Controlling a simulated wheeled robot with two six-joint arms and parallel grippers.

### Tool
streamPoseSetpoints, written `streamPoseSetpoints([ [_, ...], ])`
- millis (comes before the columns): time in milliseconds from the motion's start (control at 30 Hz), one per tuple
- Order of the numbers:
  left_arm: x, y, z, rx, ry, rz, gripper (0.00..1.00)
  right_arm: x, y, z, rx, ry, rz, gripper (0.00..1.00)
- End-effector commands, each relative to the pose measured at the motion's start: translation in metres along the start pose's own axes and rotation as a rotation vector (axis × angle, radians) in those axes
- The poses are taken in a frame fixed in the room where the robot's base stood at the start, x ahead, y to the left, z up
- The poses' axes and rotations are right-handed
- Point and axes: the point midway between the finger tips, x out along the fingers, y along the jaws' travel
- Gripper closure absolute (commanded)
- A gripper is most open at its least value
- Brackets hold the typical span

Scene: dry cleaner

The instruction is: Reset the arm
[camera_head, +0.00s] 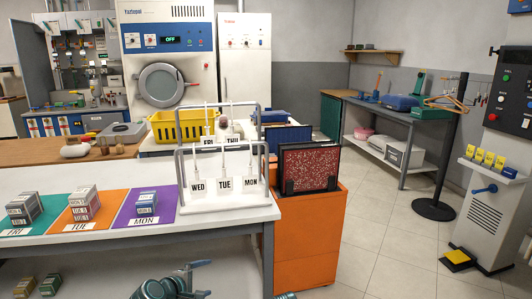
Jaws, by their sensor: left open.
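My left gripper (204,278) is low at the bottom middle of the head view, in front of the white table (110,250). Its two fingers are spread, and nothing shows between them. Part of my left arm shows beside it at the bottom edge. My right gripper does not show. A small teal piece at the bottom edge may be part of my right arm; too little shows to tell.
The table holds teal, orange and purple mats (145,205) with stacked tickets, and a rack (222,180) with day tags. An orange cabinet (310,240) stands right of it. Small boxes (50,284) sit below the tabletop. Tiled floor (380,235) is open at right.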

Motion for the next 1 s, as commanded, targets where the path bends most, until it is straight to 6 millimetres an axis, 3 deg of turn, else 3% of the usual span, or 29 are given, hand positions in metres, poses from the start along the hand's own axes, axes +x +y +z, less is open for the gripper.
streamPoseSetpoints([
  [33,0.008,-0.025,0.017,0.189,-0.035,-0.123,0.00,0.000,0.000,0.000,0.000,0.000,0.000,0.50],
  [100,0.009,-0.060,0.030,0.436,-0.085,-0.288,0.00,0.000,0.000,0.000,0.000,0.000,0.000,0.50],
  [200,0.002,-0.099,0.038,0.718,-0.163,-0.486,0.00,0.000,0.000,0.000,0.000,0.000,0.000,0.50],
  [300,-0.010,-0.128,0.039,0.939,-0.241,-0.657,0.00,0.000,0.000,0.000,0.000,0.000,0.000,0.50],
  [500,-0.043,-0.164,0.032,1.267,-0.406,-0.956,0.00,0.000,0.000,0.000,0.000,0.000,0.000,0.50],
  [833,-0.081,-0.111,0.078,1.347,-0.470,-0.996,0.00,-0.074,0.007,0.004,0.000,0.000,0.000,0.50],
  [1000,-0.107,-0.074,0.114,1.399,-0.511,-1.015,0.00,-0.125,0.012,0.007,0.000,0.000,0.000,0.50],
])
